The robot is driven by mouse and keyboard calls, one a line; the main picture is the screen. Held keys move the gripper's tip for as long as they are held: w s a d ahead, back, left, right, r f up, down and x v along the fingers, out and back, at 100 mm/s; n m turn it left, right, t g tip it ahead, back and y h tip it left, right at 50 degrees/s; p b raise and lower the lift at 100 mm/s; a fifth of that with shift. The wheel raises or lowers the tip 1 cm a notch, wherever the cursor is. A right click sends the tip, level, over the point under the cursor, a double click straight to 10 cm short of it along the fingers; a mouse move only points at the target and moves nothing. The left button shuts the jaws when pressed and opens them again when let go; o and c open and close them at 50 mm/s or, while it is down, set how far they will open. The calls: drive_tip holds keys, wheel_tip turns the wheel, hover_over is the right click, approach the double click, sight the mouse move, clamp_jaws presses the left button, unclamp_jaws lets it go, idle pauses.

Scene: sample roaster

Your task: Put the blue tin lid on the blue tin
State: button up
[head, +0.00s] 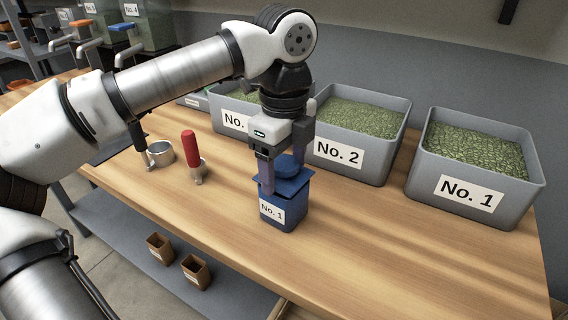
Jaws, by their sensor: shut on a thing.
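The blue tin (284,216) stands upright on the wooden table and bears a white label reading "No. 1". From this view I cannot tell whether the lid is fully seated or slightly raised. My gripper (286,174) points straight down over the tin and is shut on the lid, one finger on each side. The gripper's fingers hide part of the lid's sides.
Grey bins of green beans stand behind, including the No. 2 bin (345,170) and No. 1 bin (470,205). A red-handled tool (190,148) and a metal cup (160,153) are to the left. Two small brown boxes (195,271) sit below the front edge. The front right tabletop is clear.

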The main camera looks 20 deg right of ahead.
drive_tip(key=shift+f+b, duration=0.5)
drive_tip(key=shift+b, duration=0.05)
idle(1.0)
drive_tip(key=o, duration=1)
drive_tip(key=shift+r, duration=0.15)
wheel_tip(320, 180, up, 14)
drive_tip(key=shift+f+p, duration=0.2)
drive_tip(key=shift+p, duration=0.55)
